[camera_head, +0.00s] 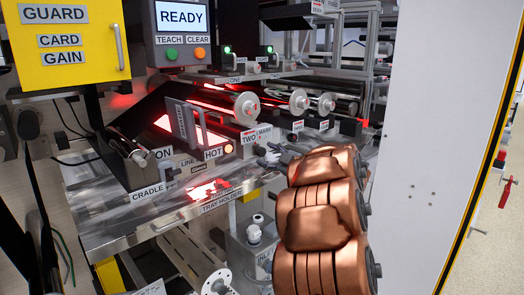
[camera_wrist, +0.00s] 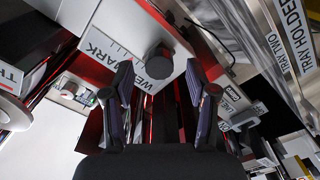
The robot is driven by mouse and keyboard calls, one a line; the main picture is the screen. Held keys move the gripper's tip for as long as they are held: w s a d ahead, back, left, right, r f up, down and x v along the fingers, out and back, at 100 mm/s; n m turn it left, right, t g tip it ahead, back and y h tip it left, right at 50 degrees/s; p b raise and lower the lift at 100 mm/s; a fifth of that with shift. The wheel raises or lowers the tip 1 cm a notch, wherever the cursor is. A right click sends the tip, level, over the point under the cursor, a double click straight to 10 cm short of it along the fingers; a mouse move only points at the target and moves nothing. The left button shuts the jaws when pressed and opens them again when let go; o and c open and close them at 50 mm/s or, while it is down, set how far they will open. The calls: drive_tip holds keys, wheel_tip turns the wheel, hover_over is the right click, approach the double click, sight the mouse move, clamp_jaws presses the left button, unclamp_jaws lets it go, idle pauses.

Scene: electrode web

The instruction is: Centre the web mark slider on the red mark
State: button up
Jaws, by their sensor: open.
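The web mark slider shows in the wrist view as a dark round knob (camera_wrist: 158,61) on a pale housing lettered WEB MARK (camera_wrist: 108,50). A scale with fine ticks lies beside the lettering. I cannot make out the red mark on it for certain. My gripper (camera_wrist: 160,82) is open and empty, its two dark fingers pointing at the housing. The knob lies between and just beyond the fingertips; I cannot tell whether they touch it. In the head view my gripper (camera_head: 272,157) is just below the MARK label (camera_head: 264,134), and my copper-coloured arm covers the area to its right.
Rollers with metal end discs (camera_head: 247,106) stand above the housing. The tray holder shelf (camera_head: 185,211) runs below. A white panel (camera_head: 430,130) stands to the right.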

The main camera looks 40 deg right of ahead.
sight(263, 153)
drive_tip(key=shift+w+p, duration=0.35)
drive_tip(key=shift+w, duration=1.35)
drive_tip(key=shift+c, duration=0.3)
clamp_jaws()
